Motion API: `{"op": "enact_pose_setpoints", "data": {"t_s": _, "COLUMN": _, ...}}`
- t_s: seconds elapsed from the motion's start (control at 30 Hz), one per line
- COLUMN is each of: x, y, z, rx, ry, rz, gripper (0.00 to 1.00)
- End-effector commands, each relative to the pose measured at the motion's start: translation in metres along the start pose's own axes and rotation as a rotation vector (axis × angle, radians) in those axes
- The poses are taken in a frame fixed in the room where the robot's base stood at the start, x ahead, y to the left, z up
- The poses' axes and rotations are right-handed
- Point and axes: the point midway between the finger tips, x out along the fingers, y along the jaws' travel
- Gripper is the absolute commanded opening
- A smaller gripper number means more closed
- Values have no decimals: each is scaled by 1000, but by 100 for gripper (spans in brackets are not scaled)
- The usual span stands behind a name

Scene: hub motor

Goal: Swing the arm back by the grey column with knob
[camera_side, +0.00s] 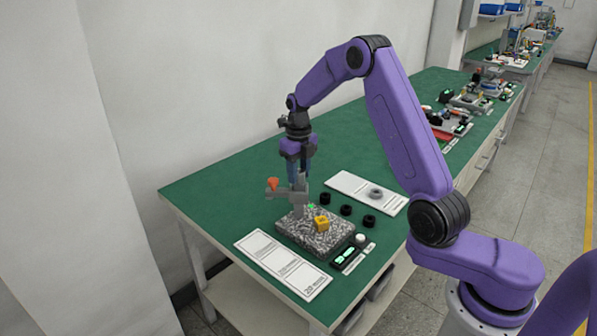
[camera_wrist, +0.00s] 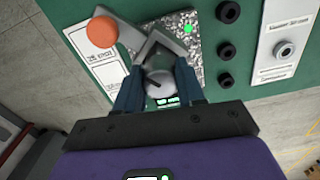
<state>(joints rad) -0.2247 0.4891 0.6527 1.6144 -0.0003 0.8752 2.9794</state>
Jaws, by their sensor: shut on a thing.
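The grey column (camera_side: 299,205) stands on a speckled stone-like base (camera_side: 335,240). A grey arm (camera_side: 277,194) reaches out from it to the left in the side view and carries an orange knob (camera_side: 272,184). In the wrist view, the orange knob (camera_wrist: 102,32) is at the upper left. My gripper (camera_side: 298,182) points down over the column. Its blue fingers (camera_wrist: 158,88) are shut on the grey column's rounded top (camera_wrist: 159,84); they hide part of it.
Several black round parts (camera_side: 346,210) stand on the green table (camera_side: 225,190) right of the base. A white card with a grey ring (camera_side: 376,194) lies behind them. A white printed sheet (camera_side: 282,264) lies at front left. A small dark device with green displays (camera_side: 345,257) is in front.

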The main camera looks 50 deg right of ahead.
Motion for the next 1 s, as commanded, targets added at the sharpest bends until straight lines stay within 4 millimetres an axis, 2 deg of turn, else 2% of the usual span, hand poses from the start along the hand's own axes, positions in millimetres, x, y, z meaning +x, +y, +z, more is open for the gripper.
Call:
{"op": "enact_pose_setpoints", "data": {"t_s": 0.57, "x": -2, "y": 0, "z": 1, "rx": 37, "ry": -5, "rz": -1, "gripper": 0}}
{"op": "enact_pose_setpoints", "data": {"t_s": 0.6, "x": -2, "y": 0, "z": 1, "rx": 37, "ry": -5, "rz": -1, "gripper": 42}}
{"op": "enact_pose_setpoints", "data": {"t_s": 0.67, "x": -2, "y": 0, "z": 1, "rx": 37, "ry": -5, "rz": -1, "gripper": 61}}
{"op": "enact_pose_setpoints", "data": {"t_s": 1.0, "x": -2, "y": 0, "z": 1, "rx": 36, "ry": -2, "rz": 0, "gripper": 63}}
